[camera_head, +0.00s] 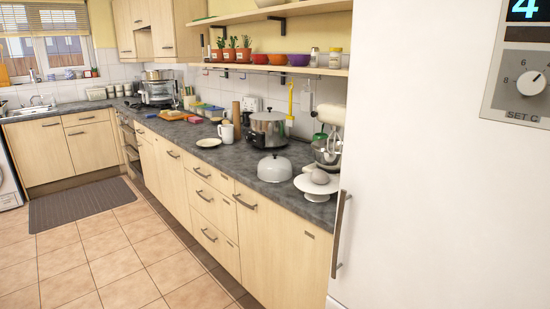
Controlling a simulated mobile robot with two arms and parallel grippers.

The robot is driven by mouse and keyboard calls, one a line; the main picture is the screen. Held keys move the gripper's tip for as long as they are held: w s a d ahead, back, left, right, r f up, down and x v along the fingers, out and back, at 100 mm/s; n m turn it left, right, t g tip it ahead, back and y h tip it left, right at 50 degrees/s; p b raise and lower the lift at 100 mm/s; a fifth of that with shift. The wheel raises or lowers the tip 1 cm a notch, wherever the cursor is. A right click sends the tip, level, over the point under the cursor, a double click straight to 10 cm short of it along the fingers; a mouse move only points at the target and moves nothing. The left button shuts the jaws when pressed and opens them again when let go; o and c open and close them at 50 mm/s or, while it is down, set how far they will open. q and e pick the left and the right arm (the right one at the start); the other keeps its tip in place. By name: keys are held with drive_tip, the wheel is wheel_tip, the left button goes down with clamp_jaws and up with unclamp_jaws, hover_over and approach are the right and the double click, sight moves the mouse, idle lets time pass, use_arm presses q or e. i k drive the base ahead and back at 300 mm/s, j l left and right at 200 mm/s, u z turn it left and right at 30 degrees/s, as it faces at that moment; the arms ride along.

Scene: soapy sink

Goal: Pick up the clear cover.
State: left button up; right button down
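A grey, dome-shaped cover (274,170) with a small knob on top sits on the dark counter, near its front edge. It looks greyish, and I cannot tell whether it is see-through. Just right of it is a white cake stand (317,184) with a roundish grey-brown item (321,177) on it. Neither of my grippers is in view.
The dark countertop (235,157) holds a slow cooker (267,128) behind the cover, a stand mixer (329,135), a white mug (226,132) and a plate (208,143). A tall white fridge (430,180) blocks the right side.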

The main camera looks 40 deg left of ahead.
sight(274, 168)
drive_tip(key=i+j+z, duration=0.1)
drive_tip(key=j+z, duration=0.15)
drive_tip(key=j, duration=0.35)
drive_tip(key=j+z, duration=0.25)
drive_tip(key=j, duration=0.35)
drive_tip(key=j+z, duration=0.25)
drive_tip(key=j, duration=0.35)
drive_tip(key=j+z, duration=0.25)
drive_tip(key=j, duration=0.4)
drive_tip(key=k+j+z, duration=0.1)
drive_tip(key=j+z, duration=0.15)
drive_tip(key=j, duration=0.35)
drive_tip(key=k+j+z, duration=0.2)
drive_tip(key=j, duration=0.4)
drive_tip(key=i, duration=0.05)
